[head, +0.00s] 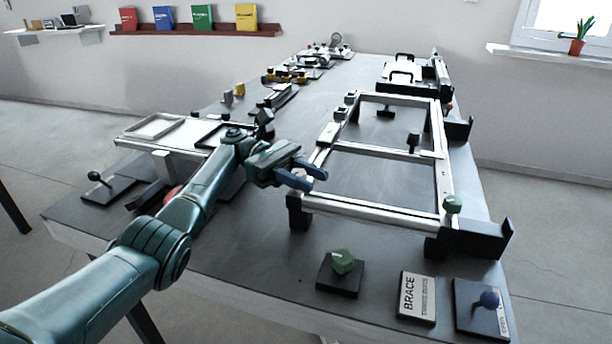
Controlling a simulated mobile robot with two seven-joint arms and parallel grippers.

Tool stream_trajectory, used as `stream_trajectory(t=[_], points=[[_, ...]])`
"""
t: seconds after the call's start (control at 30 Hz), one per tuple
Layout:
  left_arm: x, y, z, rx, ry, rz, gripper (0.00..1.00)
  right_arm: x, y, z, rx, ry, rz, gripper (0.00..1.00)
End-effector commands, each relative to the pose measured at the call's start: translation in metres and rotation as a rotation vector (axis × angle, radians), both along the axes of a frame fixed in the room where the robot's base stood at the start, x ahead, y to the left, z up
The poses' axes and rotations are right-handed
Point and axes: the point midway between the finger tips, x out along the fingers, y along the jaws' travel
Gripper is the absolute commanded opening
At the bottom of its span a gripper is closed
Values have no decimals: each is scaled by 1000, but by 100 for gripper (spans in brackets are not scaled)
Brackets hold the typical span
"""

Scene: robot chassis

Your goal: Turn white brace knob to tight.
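My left gripper (308,178) is at the near left corner of a pale rectangular frame (375,210). Its two blue fingers are apart, one behind the other. A small whitish piece (300,172), which may be the white brace knob, shows between them. The fingers and wrist hide most of it, so I cannot tell its turn position or whether the fingers press on it. A card reading BRACE (417,298) lies at the front of the table. My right gripper is not in view.
A green knob (452,204) sits on the frame's near right corner. A green knob on a black base (342,262) and a blue knob on a dark plate (489,299) stand in front. Black brackets (480,240) edge the right side. The table's middle (330,90) is mostly clear.

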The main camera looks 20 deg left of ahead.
Motion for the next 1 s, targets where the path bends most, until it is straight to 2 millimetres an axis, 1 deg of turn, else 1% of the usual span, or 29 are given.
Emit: stream_trajectory(t=[0.03, 0.2, 0.43, 0.53, 0.67, 0.83, 0.93, 1.0], points=[[0, 0, 0, 0, 1, 0, 36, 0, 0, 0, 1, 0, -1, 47], [0, 0, 0, -1, 0, 1, 50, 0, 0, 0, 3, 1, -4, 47], [0, 0, 1, -2, 0, 1, 50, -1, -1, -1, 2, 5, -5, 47], [0, 0, 7, -2, -2, 1, 50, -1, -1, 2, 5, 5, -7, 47], [0, 0, 28, -3, -5, 1, 50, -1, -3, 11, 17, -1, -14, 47], [0, 0, 62, -4, -4, 1, 50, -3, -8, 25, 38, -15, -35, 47], [0, -1, 79, -2, -3, 1, 50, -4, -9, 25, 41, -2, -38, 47], [0, 0, 88, -3, -2, 1, 50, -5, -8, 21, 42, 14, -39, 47]])
